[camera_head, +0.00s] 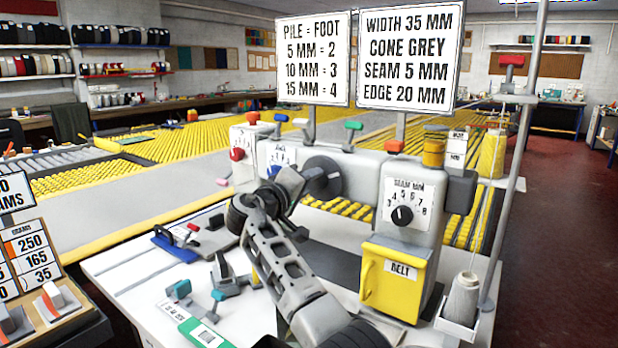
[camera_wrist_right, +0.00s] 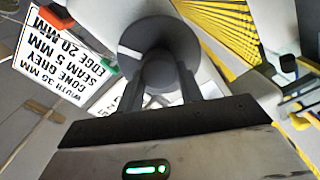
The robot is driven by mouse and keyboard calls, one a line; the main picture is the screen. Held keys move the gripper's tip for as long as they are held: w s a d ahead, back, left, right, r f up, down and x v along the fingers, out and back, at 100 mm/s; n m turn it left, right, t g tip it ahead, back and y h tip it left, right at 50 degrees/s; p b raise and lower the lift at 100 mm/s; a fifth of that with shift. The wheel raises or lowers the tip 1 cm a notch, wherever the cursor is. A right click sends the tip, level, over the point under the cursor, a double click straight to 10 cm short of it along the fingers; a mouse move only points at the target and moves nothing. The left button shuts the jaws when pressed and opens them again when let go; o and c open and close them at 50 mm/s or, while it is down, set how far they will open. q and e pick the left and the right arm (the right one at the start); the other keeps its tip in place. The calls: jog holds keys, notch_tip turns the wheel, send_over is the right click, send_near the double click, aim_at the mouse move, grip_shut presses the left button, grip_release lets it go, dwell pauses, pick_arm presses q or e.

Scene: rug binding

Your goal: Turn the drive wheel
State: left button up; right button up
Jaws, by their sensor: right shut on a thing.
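The drive wheel (camera_head: 325,170) is a dark round disc on the side of the grey sewing machine (camera_head: 385,165). In the right wrist view the wheel (camera_wrist_right: 158,28) fills the upper middle, with a round dark hub facing the camera. My right gripper (camera_head: 308,177) reaches up to the wheel from the front. In the wrist view its two dark fingers (camera_wrist_right: 160,80) are shut on the hub, one on each side. The wheel hides part of the machine behind it. My left gripper is not in view.
The machine carries a seam dial (camera_head: 402,215), a yellow belt cover (camera_head: 396,280) and a thread cone (camera_head: 463,298). Two sign boards (camera_head: 410,58) stand above. Small clamps and tools (camera_head: 225,280) lie on the white table (camera_head: 140,290). A sample board (camera_head: 35,255) stands at left.

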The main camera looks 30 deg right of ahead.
jog(key=shift+n, duration=0.5)
jog(key=o, duration=1)
jog(key=b+v, duration=0.2)
jog(key=v, duration=1.4)
jog(key=shift+b, duration=0.3)
jog(key=shift+f, duration=0.1)
